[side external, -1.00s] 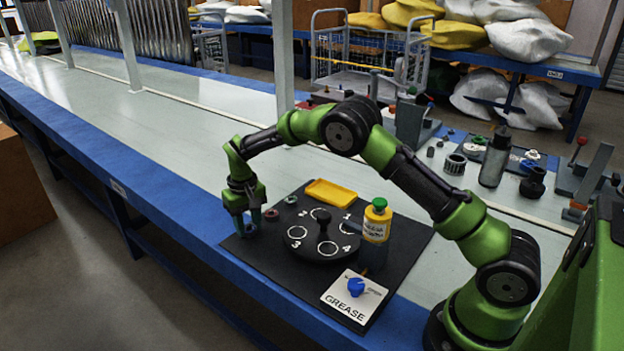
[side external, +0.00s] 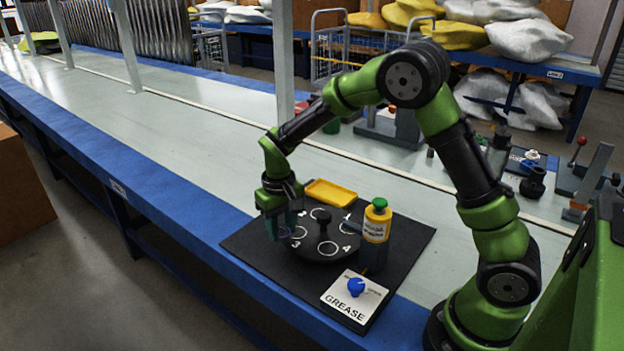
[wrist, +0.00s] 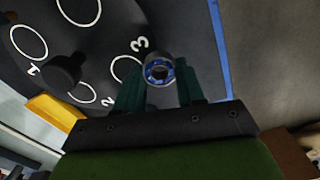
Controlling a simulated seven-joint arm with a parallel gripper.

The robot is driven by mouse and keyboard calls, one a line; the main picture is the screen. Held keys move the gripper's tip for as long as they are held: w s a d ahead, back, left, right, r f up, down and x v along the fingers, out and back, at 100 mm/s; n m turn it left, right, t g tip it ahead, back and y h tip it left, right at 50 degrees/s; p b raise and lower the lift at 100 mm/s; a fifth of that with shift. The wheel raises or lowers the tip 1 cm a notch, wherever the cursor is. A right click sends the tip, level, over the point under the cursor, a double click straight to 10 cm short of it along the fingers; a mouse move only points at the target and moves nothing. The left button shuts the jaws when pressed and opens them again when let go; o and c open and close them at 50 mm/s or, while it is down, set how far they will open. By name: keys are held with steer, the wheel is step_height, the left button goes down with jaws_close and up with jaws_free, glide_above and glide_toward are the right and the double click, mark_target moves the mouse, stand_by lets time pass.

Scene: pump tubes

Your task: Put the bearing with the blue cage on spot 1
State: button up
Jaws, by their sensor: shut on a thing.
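The bearing with the blue cage (wrist: 159,70) shows in the wrist view between my fingertips. My gripper (side external: 279,228) is shut on it, at the left edge of the black round plate (side external: 318,257), beside the spot marked 3. In the side view the fingers hide the bearing. The plate has four white rings around a black centre knob (side external: 323,219). Spot 1 (side external: 349,228) is the empty ring on the plate's right side, across from my gripper; it also shows at upper left in the wrist view (wrist: 28,40). The other visible rings look empty.
A yellow tray (side external: 331,192) lies behind the plate. A yellow grease bottle with a green cap (side external: 376,222) stands right of the plate, close to spot 1. The mat's left front is clear.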

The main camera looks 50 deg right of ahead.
steer(key=s, duration=0.4)
steer(key=shift+s+d+r, duration=0.1)
steer(key=shift+s+r, duration=0.05)
steer(key=shift+r, duration=0.2)
step_height(320, 180, up, 13)
steer(key=s+d+m, duration=0.5)
steer(key=d, duration=0.9)
steer(key=f, duration=1)
steer(key=shift+s+a+f, duration=0.1)
steer(key=shift+a+f, duration=0.1)
steer(key=shift+f, duration=2.25)
steer(key=shift+f, duration=0.1)
steer(key=o, duration=0.8)
